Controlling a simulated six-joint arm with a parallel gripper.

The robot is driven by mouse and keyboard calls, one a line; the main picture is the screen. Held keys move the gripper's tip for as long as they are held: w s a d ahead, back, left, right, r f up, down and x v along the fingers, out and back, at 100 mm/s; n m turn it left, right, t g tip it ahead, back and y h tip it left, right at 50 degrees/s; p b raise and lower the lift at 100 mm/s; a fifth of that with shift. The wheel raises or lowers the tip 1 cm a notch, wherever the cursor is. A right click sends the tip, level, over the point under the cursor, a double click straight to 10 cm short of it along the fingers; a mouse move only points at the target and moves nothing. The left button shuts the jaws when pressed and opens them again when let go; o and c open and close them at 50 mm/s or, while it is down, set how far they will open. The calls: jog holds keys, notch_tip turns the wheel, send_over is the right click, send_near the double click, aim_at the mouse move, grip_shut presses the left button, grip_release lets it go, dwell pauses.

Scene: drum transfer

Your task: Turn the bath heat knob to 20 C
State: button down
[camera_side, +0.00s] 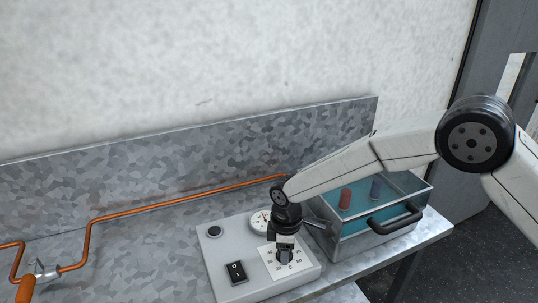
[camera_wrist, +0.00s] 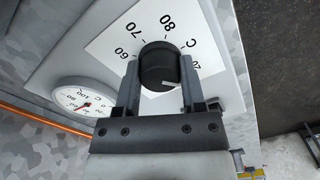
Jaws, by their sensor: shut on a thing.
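The bath heat knob (camera_wrist: 158,62) is a black round knob on a white scale plate, on a grey control box. In the wrist view my gripper (camera_wrist: 160,80) has one finger on each side of it, shut on it. A short white mark shows on the knob toward the right finger, on the side near the "20" print. The fingers hide part of the scale, so I cannot tell the exact setting. The numbers 60, 70 and 80 and a "C" are readable. In the side view my gripper (camera_side: 285,244) points down onto the knob (camera_side: 284,256).
A round dial gauge (camera_side: 260,221), a black rocker switch (camera_side: 236,271) and a dark button (camera_side: 214,231) are on the box. To the right stands a bath tank (camera_side: 350,240) with blue-green water, a red and a blue cylinder, and a black handle (camera_side: 396,219). A copper pipe (camera_side: 160,206) runs behind.

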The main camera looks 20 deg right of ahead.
jog(key=shift+n, duration=0.6)
jog(key=shift+c, duration=1)
grip_release()
jog(key=shift+r, duration=0.1)
jog(key=shift+r, duration=3.85)
